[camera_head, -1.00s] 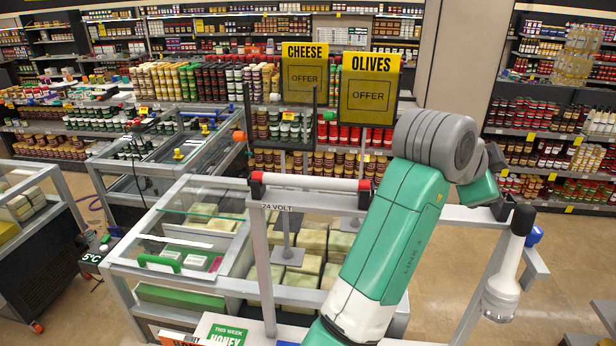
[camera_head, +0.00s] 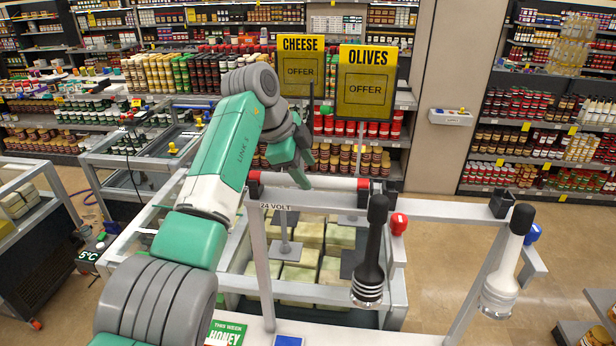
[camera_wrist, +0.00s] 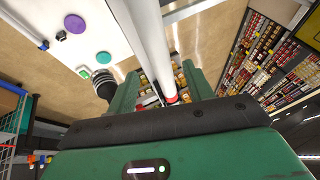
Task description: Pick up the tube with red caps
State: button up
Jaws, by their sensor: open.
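The tube with red caps (camera_head: 325,182) is a white tube lying level across the top of the grey frame marked 24 VOLT in the head view. One red cap shows at its left end and one at its right end. My arm reaches over from the left, and my gripper (camera_head: 301,180) is small and partly hidden near the tube's left half. In the wrist view my gripper (camera_wrist: 162,92) is open, with its two green fingers apart. A long white bar with a red end (camera_wrist: 153,40) runs between them in the picture; I cannot tell its depth.
Black-handled (camera_head: 370,250) and white (camera_head: 508,265) tools hang at the right of the frame. The CHEESE (camera_head: 300,68) and OLIVES (camera_head: 366,85) signs stand behind the tube. A glass case (camera_head: 310,270) of cheese blocks lies below.

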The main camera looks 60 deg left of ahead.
jog(key=shift+x, duration=1.5)
jog(key=c, duration=1.1)
jog(key=shift+r+b, duration=0.3)
jog(key=shift+r, duration=1.35)
jog(key=shift+d+f+b, duration=0.1)
jog(key=shift+b, duration=0.45)
jog(key=s+d+r+b, duration=0.2)
jog(key=s+d+b, duration=0.3)
jog(key=s+d, duration=0.5)
jog(key=shift+s+d, duration=0.3)
jog(key=shift+d, duration=0.55)
